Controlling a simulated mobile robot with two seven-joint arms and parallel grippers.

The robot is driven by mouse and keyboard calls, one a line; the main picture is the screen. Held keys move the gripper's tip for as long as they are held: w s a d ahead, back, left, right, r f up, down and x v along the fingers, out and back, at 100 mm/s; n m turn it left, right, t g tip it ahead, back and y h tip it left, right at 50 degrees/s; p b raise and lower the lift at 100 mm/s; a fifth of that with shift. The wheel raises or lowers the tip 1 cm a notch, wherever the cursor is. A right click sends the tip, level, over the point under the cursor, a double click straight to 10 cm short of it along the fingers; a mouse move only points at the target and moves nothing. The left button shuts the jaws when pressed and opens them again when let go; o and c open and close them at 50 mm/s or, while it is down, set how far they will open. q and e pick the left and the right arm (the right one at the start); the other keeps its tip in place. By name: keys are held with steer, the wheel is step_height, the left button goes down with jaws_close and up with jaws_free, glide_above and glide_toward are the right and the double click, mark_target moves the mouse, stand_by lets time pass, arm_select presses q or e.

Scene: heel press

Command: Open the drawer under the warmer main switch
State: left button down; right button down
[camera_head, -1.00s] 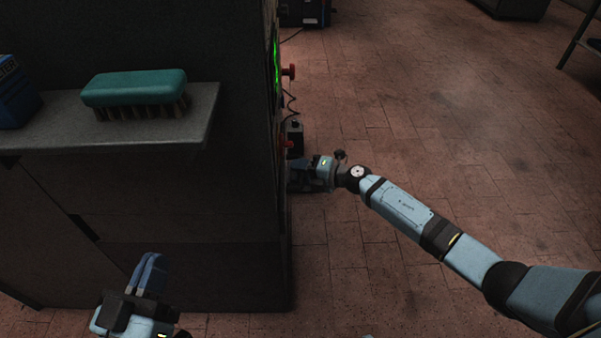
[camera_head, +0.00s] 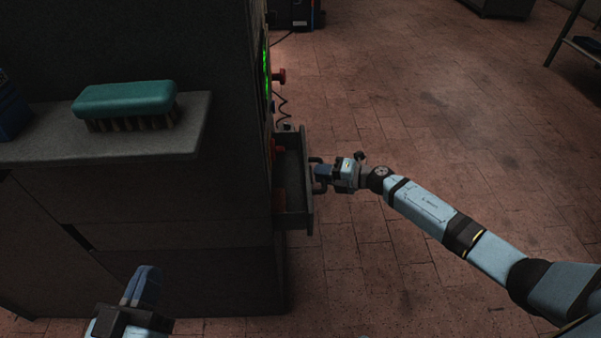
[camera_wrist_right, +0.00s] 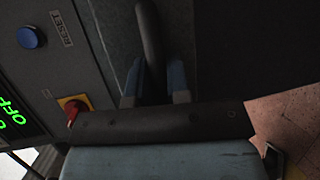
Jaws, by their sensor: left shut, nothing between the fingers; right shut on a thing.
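The drawer (camera_head: 294,182) stands pulled out from the right side of the dark cabinet in the head view, its open inside showing. My right gripper (camera_head: 318,174) is shut on the drawer's handle (camera_wrist_right: 150,45), a dark bar that passes between the blue fingers in the right wrist view. The red rotary switch on a yellow plate (camera_wrist_right: 73,107), which looks like the main switch, sits on the panel beside the drawer front. My left gripper (camera_head: 143,285) is shut and empty at the lower left, in front of the cabinet.
A teal brush (camera_head: 126,101) lies on the grey shelf (camera_head: 60,145) at the left. The panel also carries a blue RESET button (camera_wrist_right: 31,36) and a green display (camera_wrist_right: 12,112). The tiled floor (camera_head: 430,120) right of the drawer is clear.

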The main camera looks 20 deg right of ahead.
arm_select(q)
steer(key=shift+w+f, duration=0.1)
steer(key=shift+f, duration=0.3)
arm_select(e)
steer(key=d, duration=0.2)
steer(key=shift+s+d, duration=0.4)
steer(key=c, duration=1.1)
jaws_free()
arm_select(q)
steer(key=shift+r, duration=0.3)
steer(key=f+g+p, duration=0.1)
steer(key=a+f+y, duration=0.1)
steer(key=f, duration=0.1)
steer(key=f+g+y+p, duration=0.1)
steer(key=f, duration=0.1)
steer(key=shift+a+f+g+p, duration=0.25)
steer(key=shift+a+g+p, duration=0.05)
steer(key=shift+a+p, duration=0.05)
arm_select(e)
steer(key=v, duration=1.3)
steer(key=shift+s+d, duration=0.2)
steer(key=shift+d, duration=0.1)
